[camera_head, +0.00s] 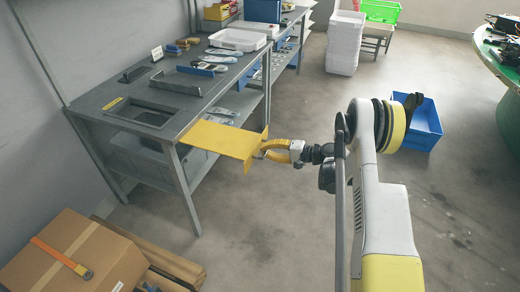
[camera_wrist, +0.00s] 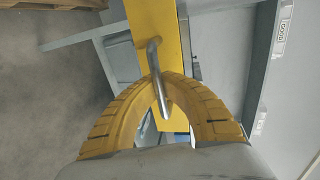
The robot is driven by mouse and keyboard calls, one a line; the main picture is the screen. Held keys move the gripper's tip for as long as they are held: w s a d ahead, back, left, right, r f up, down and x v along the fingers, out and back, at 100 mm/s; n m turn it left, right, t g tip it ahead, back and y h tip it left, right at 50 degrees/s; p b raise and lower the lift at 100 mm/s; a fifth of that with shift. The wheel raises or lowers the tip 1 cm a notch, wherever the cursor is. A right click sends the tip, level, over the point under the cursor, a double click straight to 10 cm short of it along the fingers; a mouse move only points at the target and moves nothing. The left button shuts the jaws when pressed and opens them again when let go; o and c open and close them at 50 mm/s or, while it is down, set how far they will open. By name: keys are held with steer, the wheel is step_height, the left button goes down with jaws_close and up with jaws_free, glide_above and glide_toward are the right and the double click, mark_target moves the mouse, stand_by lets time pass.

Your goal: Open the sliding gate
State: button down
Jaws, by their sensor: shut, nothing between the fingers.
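The sliding gate (camera_head: 222,138) is a flat yellow plate with a bent-down front edge. It sticks out from the right side of the grey workbench, level with its top. It also shows as a yellow strip in the wrist view (camera_wrist: 152,20). A bent metal handle (camera_wrist: 155,62) stands out from it. My gripper (camera_head: 264,150) is at the gate's front edge. In the wrist view its yellow fingertips (camera_wrist: 167,76) meet at the handle, and the bar crosses in front of them. Whether the fingertips pass behind the bar or only touch it, I cannot tell.
The grey workbench (camera_head: 186,124) has a recessed opening, trays and tools on top and shelves beneath. A cardboard box (camera_head: 62,262) stands at the lower left. A blue bin (camera_head: 425,125) is on the floor behind my arm.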

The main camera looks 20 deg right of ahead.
steer(key=shift+r, duration=0.15)
steer(key=c, duration=1.5)
jaws_free()
steer(key=shift+d, duration=0.1)
steer(key=v, duration=1.2)
